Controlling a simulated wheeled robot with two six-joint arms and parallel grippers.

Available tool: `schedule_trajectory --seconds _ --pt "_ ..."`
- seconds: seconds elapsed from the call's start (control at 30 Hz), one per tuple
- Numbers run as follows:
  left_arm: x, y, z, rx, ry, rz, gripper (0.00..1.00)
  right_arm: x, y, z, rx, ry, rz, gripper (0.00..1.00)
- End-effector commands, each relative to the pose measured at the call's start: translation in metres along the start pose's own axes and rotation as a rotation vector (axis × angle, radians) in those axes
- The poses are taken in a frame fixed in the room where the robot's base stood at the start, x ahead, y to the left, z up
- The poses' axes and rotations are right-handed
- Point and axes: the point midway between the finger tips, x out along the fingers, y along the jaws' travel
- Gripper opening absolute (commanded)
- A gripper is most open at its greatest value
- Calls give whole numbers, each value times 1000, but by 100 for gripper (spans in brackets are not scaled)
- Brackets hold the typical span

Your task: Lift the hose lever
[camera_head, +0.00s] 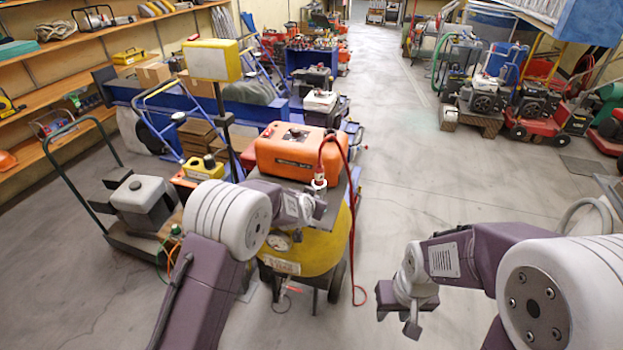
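A red hose (349,240) loops up over the front corner of an orange machine (285,152) and hangs down beside a yellow tank (325,246). A red and white hose fitting (319,181) stands at the machine's right corner; I cannot make out clearly which part is the lever. My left gripper (312,208) is just below and left of this fitting, in front of the tank's top. Its fingers are too small and partly hidden to tell their opening; contact is unclear. My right gripper (397,322) points down over bare floor, right of the tank, with its fingers apart and nothing between them.
A green-handled cart with a grey box (139,194) stands at the left, near wooden shelves (60,85). A yellow box on a post (212,60) rises behind my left arm. Red machines (545,118) line the right. The middle aisle floor (400,150) is clear.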

Motion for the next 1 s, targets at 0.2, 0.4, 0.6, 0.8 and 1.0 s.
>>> schedule_trajectory --seconds 0.2,0.4,0.6,0.8,1.0 --pt "-5 -1 -6 6 -58 10 0 -43 -1 -4 0 0 0 36" --pt "-3 -1 -3 8 -81 15 0 -53 -1 -5 0 0 0 36" --pt "-2 0 -2 8 -84 15 0 -54 -1 -6 0 0 0 36" --pt "-2 0 -2 8 -83 15 0 -54 -1 -6 0 0 0 36" --pt "-2 -1 -3 8 -82 15 35 -54 -1 -6 0 0 0 36"
